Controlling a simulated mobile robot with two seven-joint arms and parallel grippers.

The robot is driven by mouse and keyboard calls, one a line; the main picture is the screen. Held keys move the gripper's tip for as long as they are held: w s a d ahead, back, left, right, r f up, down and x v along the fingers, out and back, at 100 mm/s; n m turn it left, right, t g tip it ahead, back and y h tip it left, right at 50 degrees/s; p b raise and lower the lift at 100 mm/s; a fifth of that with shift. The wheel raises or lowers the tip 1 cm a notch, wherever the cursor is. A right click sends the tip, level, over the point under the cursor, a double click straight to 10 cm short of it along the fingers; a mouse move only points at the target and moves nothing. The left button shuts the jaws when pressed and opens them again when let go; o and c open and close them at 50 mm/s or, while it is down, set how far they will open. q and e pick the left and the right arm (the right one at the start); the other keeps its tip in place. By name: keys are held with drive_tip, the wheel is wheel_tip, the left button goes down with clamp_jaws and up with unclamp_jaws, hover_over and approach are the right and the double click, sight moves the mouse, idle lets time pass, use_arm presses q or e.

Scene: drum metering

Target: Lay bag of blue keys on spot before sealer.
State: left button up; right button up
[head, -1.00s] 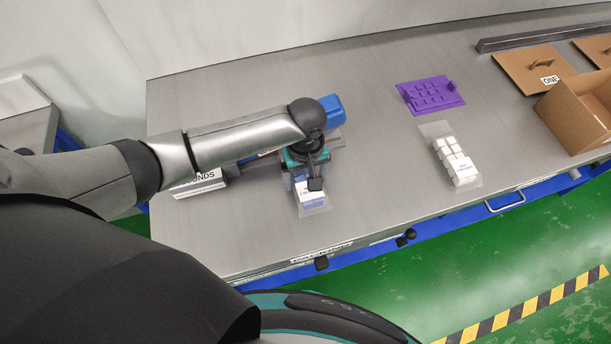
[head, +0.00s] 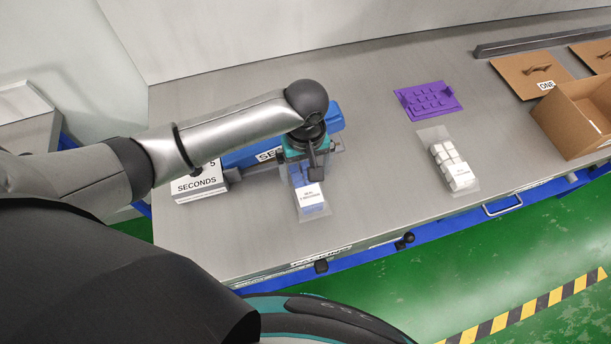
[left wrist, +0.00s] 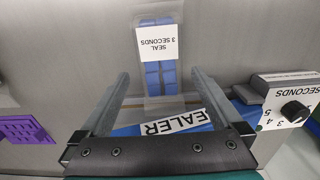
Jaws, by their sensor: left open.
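The bag of blue keys (head: 313,208) lies flat on the metal table in front of the blue sealer (head: 236,157). It is clear, with a white label reading "SEAL 3 SECONDS". My left gripper (head: 307,172) is open over the bag's sealer-side end, and its arm hides part of the sealer. In the left wrist view the bag (left wrist: 158,76) lies between and beyond the spread fingers, with nothing gripped, and the sealer (left wrist: 128,131) shows behind the gripper. No spot marking can be made out under the bag. My right gripper is not in view.
A dial box marked "SECONDS" (head: 200,185) stands left of the sealer. To the right are a purple keypad-like tray (head: 428,100), a bag of white keys (head: 452,166), a cardboard box (head: 575,120) and a lid marked "ONE" (head: 530,72). The table between is clear.

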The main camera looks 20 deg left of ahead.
sight(306, 184)
use_arm(q)
wheel_tip(306, 184, up, 6)
drive_tip(key=shift+p, duration=0.45)
drive_tip(key=shift+s, duration=0.15)
